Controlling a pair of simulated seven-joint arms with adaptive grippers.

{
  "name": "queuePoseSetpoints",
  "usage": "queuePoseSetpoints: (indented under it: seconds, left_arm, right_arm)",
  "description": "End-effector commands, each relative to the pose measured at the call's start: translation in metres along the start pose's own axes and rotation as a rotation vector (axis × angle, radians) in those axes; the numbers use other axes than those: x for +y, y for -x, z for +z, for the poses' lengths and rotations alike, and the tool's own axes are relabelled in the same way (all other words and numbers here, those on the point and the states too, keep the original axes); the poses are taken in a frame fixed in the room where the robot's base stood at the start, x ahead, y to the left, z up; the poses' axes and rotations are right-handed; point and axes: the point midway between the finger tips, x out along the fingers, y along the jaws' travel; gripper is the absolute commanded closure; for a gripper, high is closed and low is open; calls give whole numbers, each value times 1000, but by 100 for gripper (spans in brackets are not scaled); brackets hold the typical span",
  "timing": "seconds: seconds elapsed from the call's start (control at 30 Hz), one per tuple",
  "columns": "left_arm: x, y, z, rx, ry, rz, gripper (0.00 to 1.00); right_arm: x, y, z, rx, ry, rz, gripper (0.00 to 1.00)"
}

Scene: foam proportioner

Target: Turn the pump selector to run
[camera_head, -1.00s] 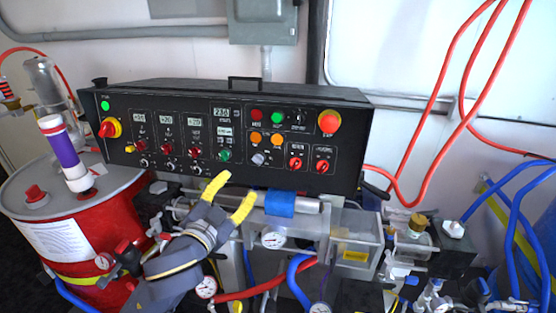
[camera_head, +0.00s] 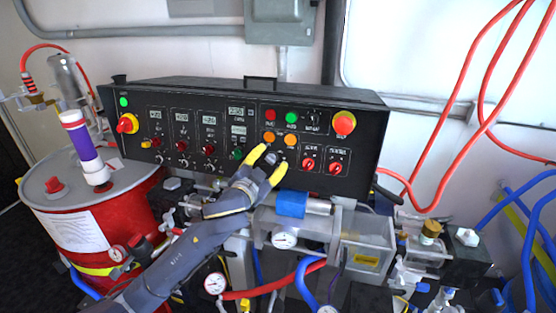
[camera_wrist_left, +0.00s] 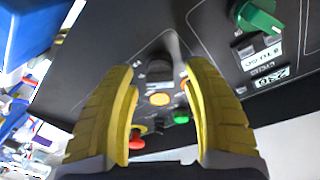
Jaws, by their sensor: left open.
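The black control panel (camera_head: 345,110) carries several knobs and buttons. A grey selector knob (camera_head: 272,158) sits below two orange buttons. It also shows in the left wrist view (camera_wrist_left: 174,45) between and just beyond my fingertips. Its label is too small to read. My left gripper (camera_head: 267,164) is open at the panel's lower middle, with its yellow fingers on either side of the knob. In the left wrist view my fingers (camera_wrist_left: 158,68) flank the knob, and I cannot tell whether they touch it. My right gripper does not show.
A green knob (camera_head: 237,154) is left of my gripper, and red knobs (camera_head: 308,163) are to its right. A red emergency button (camera_head: 344,123) is at the upper right. Below are a blue-wrapped cylinder (camera_head: 292,204), gauges and hoses. A red drum (camera_head: 80,232) stands at left.

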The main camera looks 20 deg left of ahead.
Motion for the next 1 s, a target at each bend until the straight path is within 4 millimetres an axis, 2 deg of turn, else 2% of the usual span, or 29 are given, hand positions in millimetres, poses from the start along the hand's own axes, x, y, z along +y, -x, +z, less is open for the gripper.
queuePoseSetpoints:
  seconds: [0.5,0.93,1.0]
  left_arm:
    - [-4,-6,2,-4,0,-6,49]
    - [-4,-6,2,-4,0,-6,99]
    - [-4,-6,2,-4,0,-6,100]
  right_arm:
    - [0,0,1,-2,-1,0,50]
    - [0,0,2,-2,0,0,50]
    - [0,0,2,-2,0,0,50]
